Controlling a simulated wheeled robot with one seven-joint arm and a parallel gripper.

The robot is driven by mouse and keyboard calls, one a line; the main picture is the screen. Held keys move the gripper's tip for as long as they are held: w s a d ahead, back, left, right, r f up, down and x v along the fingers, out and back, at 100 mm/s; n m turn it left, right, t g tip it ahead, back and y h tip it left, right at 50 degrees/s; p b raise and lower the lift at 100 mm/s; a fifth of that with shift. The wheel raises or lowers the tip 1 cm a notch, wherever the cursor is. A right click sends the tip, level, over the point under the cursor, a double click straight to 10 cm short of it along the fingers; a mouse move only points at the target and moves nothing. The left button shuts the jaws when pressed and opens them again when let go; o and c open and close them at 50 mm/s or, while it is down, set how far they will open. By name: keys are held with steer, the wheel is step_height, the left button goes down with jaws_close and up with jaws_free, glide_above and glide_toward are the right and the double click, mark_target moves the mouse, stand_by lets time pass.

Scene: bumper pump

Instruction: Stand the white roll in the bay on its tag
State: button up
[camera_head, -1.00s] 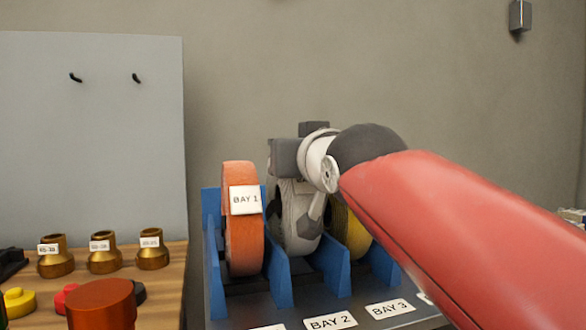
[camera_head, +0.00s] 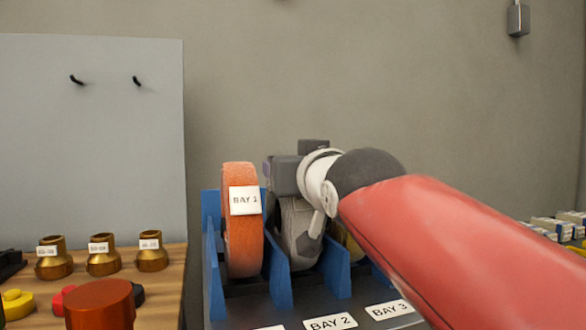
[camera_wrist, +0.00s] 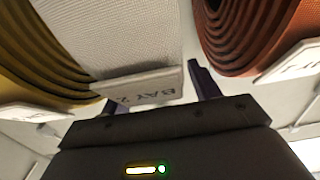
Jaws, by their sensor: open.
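The white roll (camera_head: 291,215) stands on edge in the second slot of the blue rack, mostly hidden behind my arm in the head view. In the wrist view the white roll (camera_wrist: 105,35) is close and fills the upper middle. Its tag, reading BAY 2 (camera_wrist: 140,90), appears upside down there. My gripper (camera_wrist: 155,92) is open, with one finger on either side of the tag; I cannot tell whether the fingers touch it. The BAY 2 label (camera_head: 330,323) and BAY 3 label (camera_head: 388,309) are on the rack's front.
An orange roll (camera_head: 240,245) tagged BAY 1 stands in the slot to the left. A yellow roll (camera_wrist: 45,65) is close on the other side. Blue dividers (camera_head: 335,270) separate the slots. Brass fittings (camera_head: 103,258) stand on the wooden bench at left.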

steer(key=shift+r, duration=0.15)
steer(key=b+v, duration=0.1)
steer(key=v, duration=1.1)
steer(key=shift+b, duration=0.35)
